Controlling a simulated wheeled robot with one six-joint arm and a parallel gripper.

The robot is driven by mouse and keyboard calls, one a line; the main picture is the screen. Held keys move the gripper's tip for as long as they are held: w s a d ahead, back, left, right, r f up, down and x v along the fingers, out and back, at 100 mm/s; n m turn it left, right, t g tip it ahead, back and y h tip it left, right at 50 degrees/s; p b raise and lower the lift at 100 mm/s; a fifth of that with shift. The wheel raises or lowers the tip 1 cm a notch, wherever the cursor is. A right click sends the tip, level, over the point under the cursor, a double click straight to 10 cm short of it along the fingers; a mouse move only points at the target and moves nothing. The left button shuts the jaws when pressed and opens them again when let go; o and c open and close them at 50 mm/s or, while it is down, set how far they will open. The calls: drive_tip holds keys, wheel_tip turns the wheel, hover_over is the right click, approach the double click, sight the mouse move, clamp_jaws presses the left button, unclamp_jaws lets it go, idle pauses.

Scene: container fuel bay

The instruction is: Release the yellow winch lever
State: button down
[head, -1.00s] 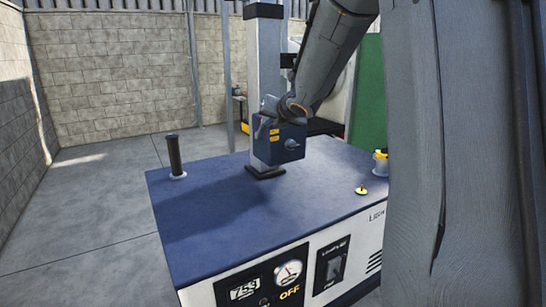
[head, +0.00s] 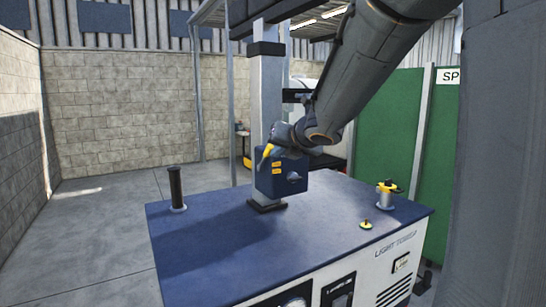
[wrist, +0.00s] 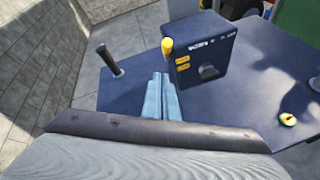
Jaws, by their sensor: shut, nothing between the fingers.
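The winch is a dark blue box (head: 281,180) on the grey mast, with yellow labels on its front. It also shows in the wrist view (wrist: 208,52). The yellow winch lever (head: 267,153) stands at the box's upper left; its rounded yellow grip (wrist: 167,46) shows in the wrist view. My gripper (wrist: 159,77) is shut and empty, its blue-grey fingers together. In the wrist view the fingertips lie just below the yellow grip, left of the box; I cannot tell whether they touch the lever. In the head view the fingertips are hard to make out by the box.
The blue machine top (head: 225,232) carries the mast (head: 268,85), a dark upright post (head: 177,188), a small yellow cap (head: 366,224) and a yellow-topped filler (head: 386,193). Green panels (head: 390,120) stand behind on the right. The floor (head: 90,225) at left is clear.

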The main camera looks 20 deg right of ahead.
drive_tip(key=shift+r+v, duration=0.2)
drive_tip(key=shift+v, duration=0.9)
drive_tip(key=shift+w, duration=0.15)
drive_tip(key=s+a+f+m+g+h, duration=0.15)
drive_tip(key=s+f+m, duration=0.25)
drive_tip(key=f+m, duration=0.45)
drive_tip(key=s+a+f+m+g+h, duration=0.1)
drive_tip(key=s+f+m+g, duration=0.3)
drive_tip(key=f+m, duration=0.45)
drive_tip(key=s+a+f+m+g+y, duration=0.1)
drive_tip(key=s+a+f+m+g, duration=0.2)
drive_tip(key=s+f+m, duration=0.3)
drive_tip(key=s+a+f+m+g+y, duration=0.1)
drive_tip(key=s+a+f+m+g, duration=0.2)
drive_tip(key=s, duration=0.9)
wheel_tip(320, 180, down, 4)
drive_tip(key=a+m, duration=0.2)
drive_tip(key=m, duration=0.3)
drive_tip(key=shift+a+m, duration=0.25)
drive_tip(key=shift+m, duration=0.05)
drive_tip(key=shift+d+r, duration=0.1)
